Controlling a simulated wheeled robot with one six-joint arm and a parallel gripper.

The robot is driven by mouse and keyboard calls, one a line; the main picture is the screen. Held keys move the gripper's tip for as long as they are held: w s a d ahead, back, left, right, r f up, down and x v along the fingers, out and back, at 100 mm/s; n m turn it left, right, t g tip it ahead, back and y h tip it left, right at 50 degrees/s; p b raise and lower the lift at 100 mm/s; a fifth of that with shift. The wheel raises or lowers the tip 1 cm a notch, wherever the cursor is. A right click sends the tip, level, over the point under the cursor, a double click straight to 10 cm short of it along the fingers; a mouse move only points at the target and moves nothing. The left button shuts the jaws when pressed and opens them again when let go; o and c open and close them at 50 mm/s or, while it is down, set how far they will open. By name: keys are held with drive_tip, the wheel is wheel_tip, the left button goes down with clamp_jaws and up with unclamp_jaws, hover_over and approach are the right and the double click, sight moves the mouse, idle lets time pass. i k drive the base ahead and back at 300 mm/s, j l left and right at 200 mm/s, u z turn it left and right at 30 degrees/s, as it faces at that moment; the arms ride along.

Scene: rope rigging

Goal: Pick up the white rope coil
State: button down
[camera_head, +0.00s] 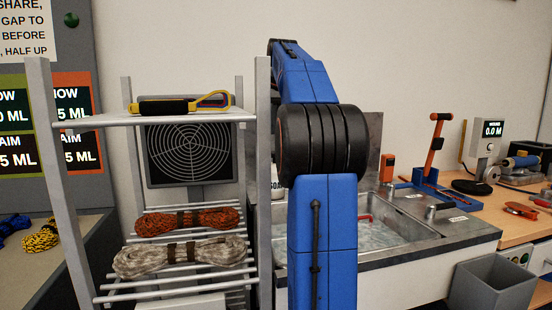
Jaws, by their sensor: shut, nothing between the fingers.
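The white rope coil (205,254) lies on the slatted lower shelf of a grey metal rack, left of centre. It is a whitish, speckled bundle with a dark band around its middle. It lies in front of an orange-brown rope coil (215,219); the two are close together. My blue arm with its black joint stands upright just right of the rack, well apart from the white coil. My gripper is not in view.
The rack's front right post (263,120) stands between my arm and the coils. An upper shelf (160,119) holds a yellow-and-black tool (180,104). A round fan grille (190,151) is behind. A water-filled sink (395,232) lies right; blue and yellow ropes (40,238) lie left.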

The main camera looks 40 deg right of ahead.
sight(136, 261)
drive_tip(key=k, duration=1)
